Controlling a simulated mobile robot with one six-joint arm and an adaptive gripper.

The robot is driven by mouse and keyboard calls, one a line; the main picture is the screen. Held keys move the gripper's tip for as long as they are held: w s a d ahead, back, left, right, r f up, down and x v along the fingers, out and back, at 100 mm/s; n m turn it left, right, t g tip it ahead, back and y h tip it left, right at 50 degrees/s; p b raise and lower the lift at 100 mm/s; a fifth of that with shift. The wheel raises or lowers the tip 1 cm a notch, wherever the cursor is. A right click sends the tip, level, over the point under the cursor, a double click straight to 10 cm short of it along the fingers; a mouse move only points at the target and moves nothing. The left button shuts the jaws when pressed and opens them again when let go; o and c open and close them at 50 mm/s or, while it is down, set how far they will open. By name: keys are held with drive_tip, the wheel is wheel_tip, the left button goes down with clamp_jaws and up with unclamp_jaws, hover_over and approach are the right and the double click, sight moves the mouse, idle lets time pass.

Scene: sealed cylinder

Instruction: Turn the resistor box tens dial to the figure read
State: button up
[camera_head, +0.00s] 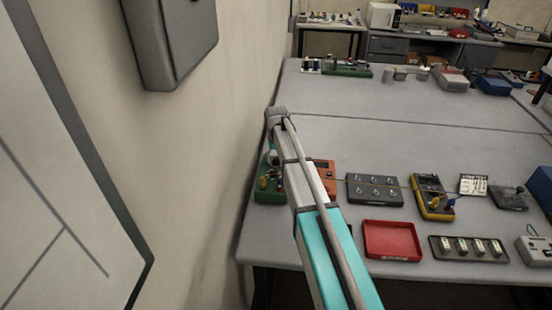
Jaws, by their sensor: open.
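A dark grey box with several small knobs (374,195), likely the resistor box, lies on the grey bench right of my arm. Its dial markings are too small to read, so I cannot tell which knob is the tens dial. A yellow multimeter (424,182) lies to its right; its display is not legible. My teal and white arm reaches up over the bench's left side, apart from the knobbed box. My gripper cannot be made out, seemingly hidden by the arm.
A red tray (392,250) and a dark strip with several pale blocks (451,253) lie at the front edge. An orange box (326,169) and a green box (267,190) are partly behind my arm. The wall is close on the left. The bench middle (400,135) is clear.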

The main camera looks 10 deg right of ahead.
sight(277, 158)
drive_tip(key=n, duration=0.4)
drive_tip(key=shift+n, duration=0.4)
drive_tip(key=shift+r+p, duration=0.45)
wheel_tip(277, 158, up, 13)
drive_tip(key=p, duration=1.3)
drive_tip(key=s+f+m+b, duration=0.2)
drive_tip(key=s+f+b, duration=0.1)
drive_tip(key=s, duration=0.7)
drive_tip(key=s+f+m+b, duration=0.2)
drive_tip(key=s+f+b, duration=0.1)
drive_tip(key=s, duration=0.7)
drive_tip(key=s+f+m+b, duration=0.1)
drive_tip(key=s+f+b, duration=0.2)
drive_tip(key=s, duration=0.7)
drive_tip(key=shift+f+m, duration=0.25)
drive_tip(key=shift+m, duration=0.15)
